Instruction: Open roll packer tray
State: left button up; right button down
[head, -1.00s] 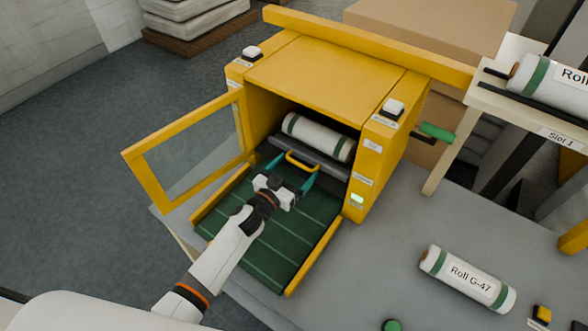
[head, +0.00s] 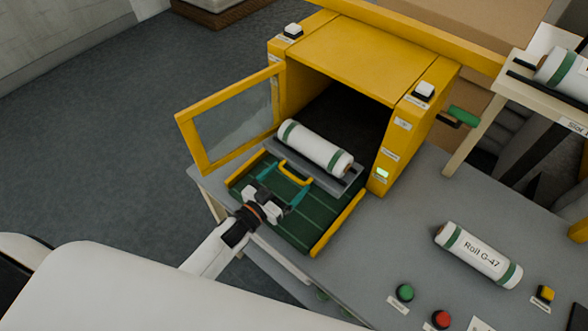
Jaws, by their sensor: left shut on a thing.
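The yellow roll packer (head: 350,60) stands on the grey table with its windowed door (head: 232,118) swung open to the left. Its grey tray (head: 338,183) is slid out over the green ribbed bed (head: 300,228) and carries a white roll with green bands (head: 315,148). A yellow handle (head: 295,172) is on the tray's front. My left gripper (head: 286,186) is at this handle, its teal fingers on either side, shut on it. The roll's far end is near the packer's dark opening. My right gripper is not in view.
A roll labelled Roll G-47 (head: 478,255) lies on the table (head: 400,230) at the right. A green button (head: 404,292) and a red button (head: 441,319) are at the front. A rack with another roll (head: 565,72) stands at the upper right.

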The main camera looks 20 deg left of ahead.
pick_arm(q)
jog(key=shift+v, duration=1.15)
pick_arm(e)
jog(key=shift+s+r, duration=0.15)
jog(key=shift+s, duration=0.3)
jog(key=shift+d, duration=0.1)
pick_arm(q)
jog(key=o, duration=1.1)
jog(key=shift+s+a+f, duration=0.1)
jog(key=shift+s, duration=0.15)
jog(key=b+v, duration=0.3)
jog(key=v, duration=0.8)
jog(key=shift+s+a, duration=0.1)
jog(key=shift+s, duration=0.1)
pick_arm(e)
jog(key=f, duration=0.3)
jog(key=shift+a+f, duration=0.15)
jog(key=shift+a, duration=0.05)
